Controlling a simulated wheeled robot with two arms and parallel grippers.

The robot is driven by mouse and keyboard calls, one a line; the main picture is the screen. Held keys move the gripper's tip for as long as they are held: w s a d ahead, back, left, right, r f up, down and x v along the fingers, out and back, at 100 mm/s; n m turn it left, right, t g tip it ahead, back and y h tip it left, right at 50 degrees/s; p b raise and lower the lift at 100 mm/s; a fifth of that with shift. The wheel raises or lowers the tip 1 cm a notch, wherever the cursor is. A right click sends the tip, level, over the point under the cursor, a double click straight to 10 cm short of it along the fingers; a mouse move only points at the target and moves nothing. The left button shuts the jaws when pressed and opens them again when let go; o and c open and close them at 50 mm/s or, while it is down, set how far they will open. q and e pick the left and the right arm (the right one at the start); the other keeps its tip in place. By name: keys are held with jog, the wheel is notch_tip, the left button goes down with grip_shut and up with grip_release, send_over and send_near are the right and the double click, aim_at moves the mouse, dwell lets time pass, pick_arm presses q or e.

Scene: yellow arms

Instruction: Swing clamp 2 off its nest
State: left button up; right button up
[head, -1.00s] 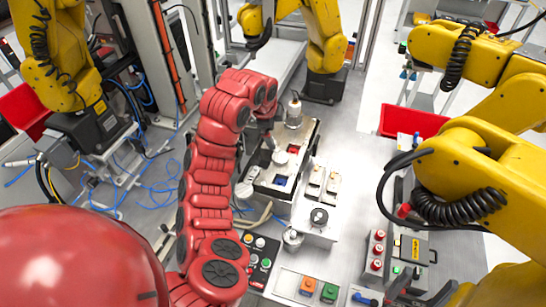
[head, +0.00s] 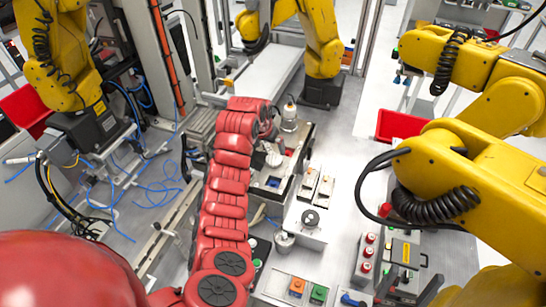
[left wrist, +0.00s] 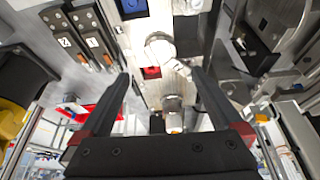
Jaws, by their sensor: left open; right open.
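A dark fixture (head: 262,190) in the head view holds a blue pad and a red pad (left wrist: 151,72). A round white-topped piece (left wrist: 160,47) with a metal arm sits beside the red pad; it also shows in the head view (head: 274,158). I cannot tell whether it is clamp 2. Plates marked 2 (left wrist: 65,42) and 1 (left wrist: 92,42) are at the upper left of the wrist view. My left gripper (left wrist: 160,73) is open and empty, its fingers pointing at the fixture around the red pad. In the head view its hand is partly hidden by my red arm. My right gripper is not in view.
A metal cylinder (head: 289,118) stands at the fixture's far end. A grey block with a round knob (head: 310,218) and a push-button box (head: 297,288) are nearer. Yellow arms stand around the bench; one (head: 470,180) looms at the right. The bench between is partly clear.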

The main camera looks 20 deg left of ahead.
aim_at(274, 159)
pick_arm(q)
jog(key=b+x, duration=0.3)
jog(key=x, duration=0.4)
jog(key=shift+f, duration=0.45)
jog(key=shift+w+f, duration=0.25)
jog(key=shift+f, duration=0.05)
jog(key=shift+w+f+b, duration=0.1)
jog(key=shift+f+b, duration=0.3)
jog(key=shift+r, duration=0.1)
grip_shut()
